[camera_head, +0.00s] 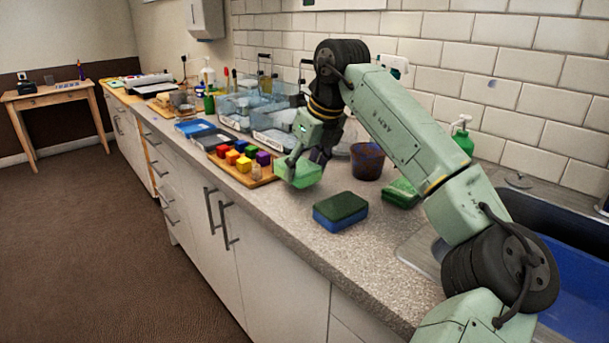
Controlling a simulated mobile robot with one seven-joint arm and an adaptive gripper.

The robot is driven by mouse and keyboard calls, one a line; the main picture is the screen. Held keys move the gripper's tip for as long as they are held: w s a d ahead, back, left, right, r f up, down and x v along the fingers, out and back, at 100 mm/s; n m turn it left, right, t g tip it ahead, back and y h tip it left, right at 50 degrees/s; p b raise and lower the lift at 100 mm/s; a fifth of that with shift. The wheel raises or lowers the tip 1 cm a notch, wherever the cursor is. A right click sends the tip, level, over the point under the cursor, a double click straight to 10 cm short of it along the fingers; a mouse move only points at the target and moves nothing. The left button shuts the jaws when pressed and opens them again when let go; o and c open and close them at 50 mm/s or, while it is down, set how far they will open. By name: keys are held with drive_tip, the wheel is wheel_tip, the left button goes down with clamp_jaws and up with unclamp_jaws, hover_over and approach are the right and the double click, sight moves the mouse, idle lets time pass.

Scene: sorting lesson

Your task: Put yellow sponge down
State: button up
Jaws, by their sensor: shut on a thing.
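My gripper (294,158) is over the counter, left of the brown pot, pointing down. It is shut on a light green block (304,175) that looks like a sponge; its colour reads as green, not yellow. The block is at or just above the counter top; I cannot tell whether it touches. A blue sponge with a dark green top (340,211) lies flat on the counter nearer the front. Another green sponge (400,194) lies to its right, partly behind my arm. No plainly yellow sponge shows.
A wooden tray (240,176) of coloured cubes stands left of my gripper, clear bins (272,132) behind it. A brown pot (367,161) stands close right. A green soap bottle (463,137) and blue sink (575,285) are further right. The front counter strip (345,260) is clear.

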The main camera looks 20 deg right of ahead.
sight(305, 181)
drive_tip(key=shift+f, duration=1.75)
drive_tip(key=shift+f, duration=0.1)
drive_tip(key=shift+f, duration=0.15)
drive_tip(key=o, duration=0.8)
drive_tip(key=shift+r+p, duration=0.4)
drive_tip(key=b+v, duration=0.1)
drive_tip(key=v, duration=1.1)
drive_tip(key=shift+f, duration=0.1)
